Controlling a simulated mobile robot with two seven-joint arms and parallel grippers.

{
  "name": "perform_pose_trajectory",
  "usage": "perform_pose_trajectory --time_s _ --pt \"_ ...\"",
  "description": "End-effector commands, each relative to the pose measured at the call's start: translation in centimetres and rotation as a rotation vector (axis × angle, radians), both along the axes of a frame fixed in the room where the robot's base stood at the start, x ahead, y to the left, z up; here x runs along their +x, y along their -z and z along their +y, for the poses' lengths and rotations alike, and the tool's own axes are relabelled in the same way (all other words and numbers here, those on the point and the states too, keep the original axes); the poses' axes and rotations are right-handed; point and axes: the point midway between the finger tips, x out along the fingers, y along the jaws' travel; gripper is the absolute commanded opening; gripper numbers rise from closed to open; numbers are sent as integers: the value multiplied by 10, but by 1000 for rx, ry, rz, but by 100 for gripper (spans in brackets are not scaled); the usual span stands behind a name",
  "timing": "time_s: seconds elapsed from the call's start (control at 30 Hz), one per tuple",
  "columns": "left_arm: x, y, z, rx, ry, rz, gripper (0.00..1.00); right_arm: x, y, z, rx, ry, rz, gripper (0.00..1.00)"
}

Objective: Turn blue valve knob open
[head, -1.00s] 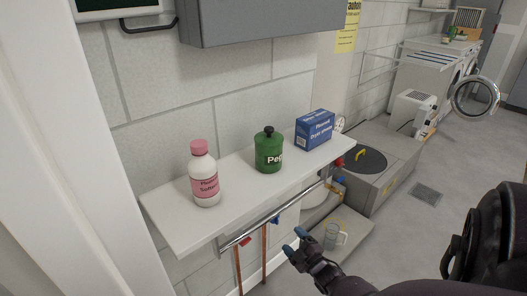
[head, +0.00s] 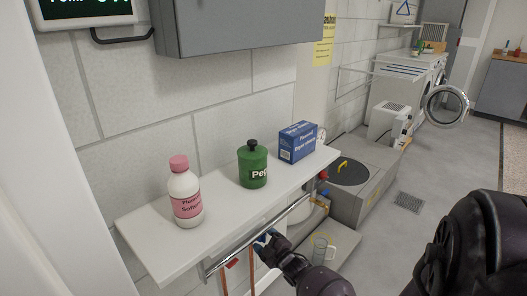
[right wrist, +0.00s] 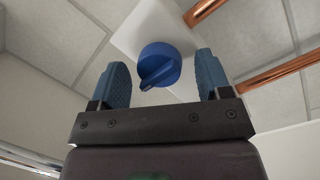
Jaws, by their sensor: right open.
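The blue valve knob (right wrist: 160,64) sits on a white plate (right wrist: 150,28) in the right wrist view. It is round with a raised grip bar. My right gripper (right wrist: 163,62) is open, with one blue finger on each side of the knob and a visible gap to each. Whether the knob is fully between the fingertips in depth I cannot tell. In the head view my right gripper (head: 264,240) is below the shelf, by the metal rail, and the knob is not clearly distinguishable there. My left gripper is not in view.
A white shelf (head: 150,238) with a metal rail (head: 255,232) overhangs the gripper. It carries a pink-capped bottle (head: 186,192), a green canister (head: 253,166) and a blue box (head: 298,142). Copper pipes (right wrist: 285,70) run beside the knob. Open floor (head: 420,165) lies right.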

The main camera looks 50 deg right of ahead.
Motion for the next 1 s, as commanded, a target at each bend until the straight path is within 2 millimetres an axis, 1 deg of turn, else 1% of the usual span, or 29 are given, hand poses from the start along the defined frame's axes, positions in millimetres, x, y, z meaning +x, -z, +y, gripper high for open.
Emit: perform_pose_trajectory --time_s 0.07,0.1,0.4,0.73,0.87,1.0 --pt "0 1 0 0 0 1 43 0 0 0 0 0 0 71" --pt "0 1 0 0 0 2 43 0 0 0 0 0 0 68" --pt "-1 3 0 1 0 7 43 0 0 0 0 0 0 23" --pt "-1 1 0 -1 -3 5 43 0 -1 0 48 -1 -6 23" --pt "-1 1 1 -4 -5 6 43 0 -2 0 118 0 -14 23" --pt "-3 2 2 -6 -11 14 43 0 -2 0 224 0 -25 23"
